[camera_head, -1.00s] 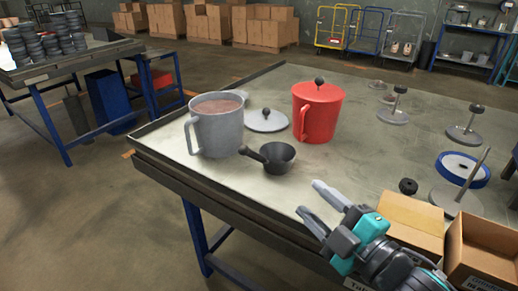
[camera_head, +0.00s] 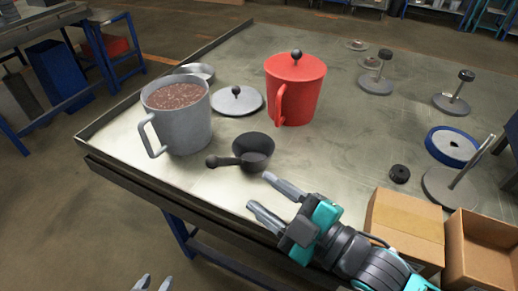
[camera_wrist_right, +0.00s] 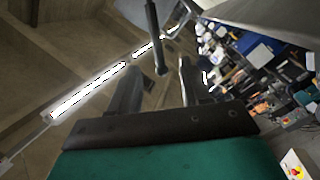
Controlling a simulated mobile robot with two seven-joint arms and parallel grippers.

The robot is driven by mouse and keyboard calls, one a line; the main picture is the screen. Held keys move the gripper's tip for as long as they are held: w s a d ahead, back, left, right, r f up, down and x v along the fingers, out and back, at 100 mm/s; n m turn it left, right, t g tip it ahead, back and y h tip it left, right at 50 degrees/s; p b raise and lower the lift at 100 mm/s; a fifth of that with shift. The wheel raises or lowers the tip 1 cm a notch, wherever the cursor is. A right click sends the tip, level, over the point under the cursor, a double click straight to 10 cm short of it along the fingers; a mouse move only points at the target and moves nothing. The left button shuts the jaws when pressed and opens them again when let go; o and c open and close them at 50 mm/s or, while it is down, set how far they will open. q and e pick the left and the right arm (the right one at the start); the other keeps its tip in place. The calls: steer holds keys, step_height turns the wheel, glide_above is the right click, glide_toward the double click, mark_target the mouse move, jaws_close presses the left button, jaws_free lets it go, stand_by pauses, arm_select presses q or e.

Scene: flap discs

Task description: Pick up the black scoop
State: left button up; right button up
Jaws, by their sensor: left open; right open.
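The black scoop (camera_head: 255,152) lies on the metal table near its front edge, in the head view. Its round cup is on the right and its short handle points left. My right gripper (camera_head: 266,197) is open and empty, with its fingertips just in front of the scoop's cup, apart from it in the picture.
A grey pot (camera_head: 182,128) with brown granules stands left of the scoop. A grey lid (camera_head: 237,102) and a red lidded pot (camera_head: 294,92) stand behind. Cardboard boxes (camera_head: 405,225), a small black disc (camera_head: 399,174) and spindle stands are at right.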

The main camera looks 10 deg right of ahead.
mark_target(229, 164)
steer(key=x, duration=1.3)
steer(key=shift+d+r, duration=0.15)
steer(key=shift+d, duration=0.05)
jaws_close()
